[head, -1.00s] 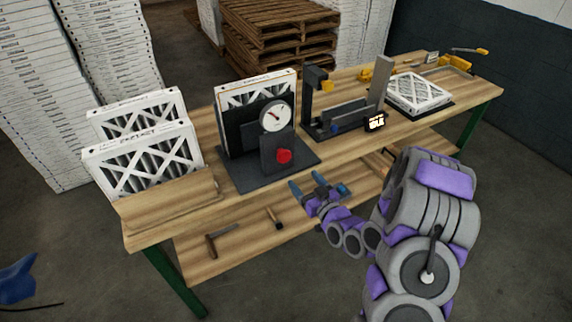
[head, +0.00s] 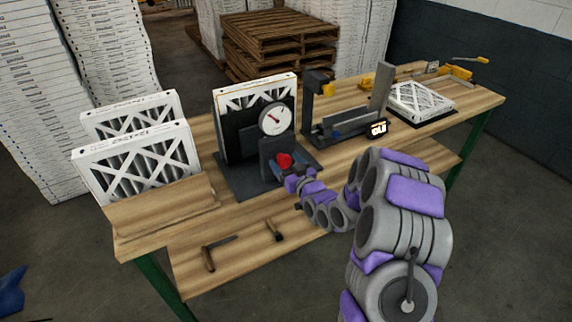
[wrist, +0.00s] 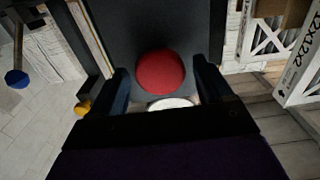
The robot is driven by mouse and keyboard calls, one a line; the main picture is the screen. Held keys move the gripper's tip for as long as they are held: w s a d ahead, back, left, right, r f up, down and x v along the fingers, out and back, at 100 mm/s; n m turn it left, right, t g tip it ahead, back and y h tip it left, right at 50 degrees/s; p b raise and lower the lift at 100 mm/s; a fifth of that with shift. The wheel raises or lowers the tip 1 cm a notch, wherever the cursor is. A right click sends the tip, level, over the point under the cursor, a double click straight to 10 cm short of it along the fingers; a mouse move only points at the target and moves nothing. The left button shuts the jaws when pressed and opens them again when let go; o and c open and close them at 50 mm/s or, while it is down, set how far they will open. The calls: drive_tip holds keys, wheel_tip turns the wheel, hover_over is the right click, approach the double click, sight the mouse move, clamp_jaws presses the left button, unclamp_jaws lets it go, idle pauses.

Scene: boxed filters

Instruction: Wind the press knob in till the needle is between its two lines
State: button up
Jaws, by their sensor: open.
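The press (head: 240,176) stands on the workbench with a white-framed filter (head: 258,91) upright in it. Its round white gauge (head: 276,118) faces me; the needle shows, but its two lines are too small to make out. The red press knob (head: 284,160) sits on the dark block below the gauge. My gripper (head: 290,175) is just in front of and below the knob. In the wrist view the red knob (wrist: 161,73) lies between and slightly beyond the two open fingers (wrist: 165,85), with a gap on each side. A white disc edge shows below it.
Boxed filters (head: 135,160) stand in a wooden holder at the bench's left. A dark fixture (head: 345,125) with a lit display (head: 377,129) is right of the press. Another filter (head: 420,97) lies further right. Hand tools (head: 220,252) lie on the lower shelf.

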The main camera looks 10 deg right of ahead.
drive_tip(key=shift+c, duration=0.4)
drive_tip(key=c, duration=0.9)
drive_tip(key=shift+c, duration=0.2)
idle(0.6)
drive_tip(key=o, duration=1)
drive_tip(key=shift+p+v, duration=5.7)
drive_tip(key=shift+v, duration=2.95)
drive_tip(key=shift+o, duration=0.2)
